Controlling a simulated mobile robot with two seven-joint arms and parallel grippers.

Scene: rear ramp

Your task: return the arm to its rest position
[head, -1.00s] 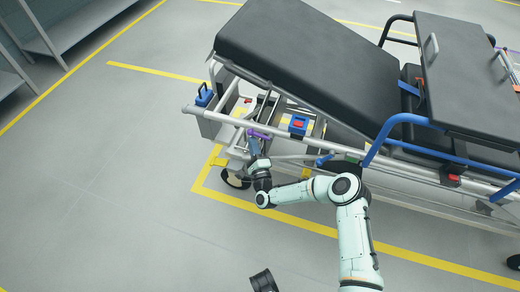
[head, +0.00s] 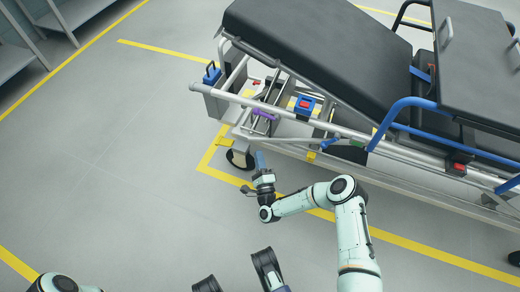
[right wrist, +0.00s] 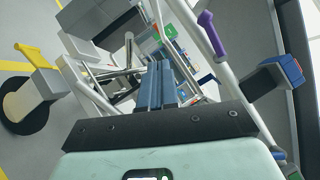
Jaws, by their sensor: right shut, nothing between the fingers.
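My right arm (head: 350,235) reaches in from the bottom right of the head view. It is bent at the elbow, with its forearm pointing left beside the stretcher. My right gripper (head: 261,160) has blue fingers, is shut and empty, and is just in front of the stretcher's lower frame near a wheel. In the right wrist view its fingers (right wrist: 166,85) lie together and point at the frame. A purple grip (head: 263,115) is on the stretcher frame beyond the fingertips, apart from them; it also shows in the right wrist view (right wrist: 212,36). My left gripper is not seen.
The stretcher (head: 315,45) with black padding and blue rails fills the upper right. Its wheel (head: 238,159) stands close to my right gripper. Yellow lines (head: 215,172) mark the floor. A grey shelf (head: 75,14) is at top left. The floor on the left is clear.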

